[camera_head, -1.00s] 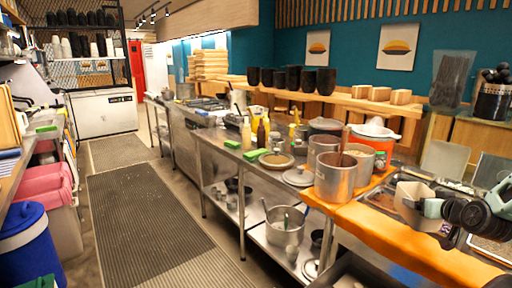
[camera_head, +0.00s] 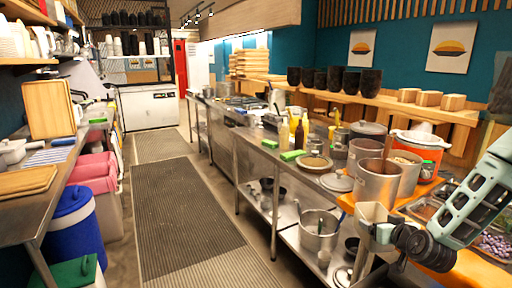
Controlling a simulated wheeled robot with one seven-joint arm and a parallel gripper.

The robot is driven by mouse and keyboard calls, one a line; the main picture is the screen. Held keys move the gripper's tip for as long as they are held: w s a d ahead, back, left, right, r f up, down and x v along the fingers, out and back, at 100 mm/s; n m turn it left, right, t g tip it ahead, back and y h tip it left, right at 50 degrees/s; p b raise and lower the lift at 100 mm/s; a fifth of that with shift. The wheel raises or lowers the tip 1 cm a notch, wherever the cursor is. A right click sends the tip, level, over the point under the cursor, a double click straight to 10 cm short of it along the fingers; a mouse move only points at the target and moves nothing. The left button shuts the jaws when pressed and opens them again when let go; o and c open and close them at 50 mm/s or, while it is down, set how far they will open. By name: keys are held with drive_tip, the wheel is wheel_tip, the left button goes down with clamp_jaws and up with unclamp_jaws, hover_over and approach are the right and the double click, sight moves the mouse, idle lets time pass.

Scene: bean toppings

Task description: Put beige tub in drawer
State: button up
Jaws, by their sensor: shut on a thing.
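The beige tub (camera_head: 371,216) is at the lower right, held in front of the metal pots and the orange-topped counter. My gripper (camera_head: 384,233) is shut on its right side; my pale green arm reaches in from the right edge. The tub's lower part is partly hidden by the gripper. I cannot make out a drawer in this view.
A steel counter (camera_head: 262,150) with pots and bottles runs along the right. A large metal pot (camera_head: 377,183) stands just behind the tub. The dark floor mat (camera_head: 185,215) is clear. A blue bin (camera_head: 75,228) and pink bins (camera_head: 96,180) stand at the left.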

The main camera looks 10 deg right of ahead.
drive_tip(key=w+a+f+n+y, duration=0.1)
drive_tip(key=a+f, duration=0.3)
drive_tip(key=a, duration=0.5)
drive_tip(key=a+f+n+y, duration=0.1)
drive_tip(key=a+f, duration=0.3)
drive_tip(key=a, duration=0.4)
drive_tip(key=shift+y, duration=0.3)
drive_tip(key=shift+a+v, duration=0.25)
drive_tip(key=shift+v, duration=1.1)
drive_tip(key=shift+a+v, duration=0.2)
drive_tip(key=shift+v, duration=1.15)
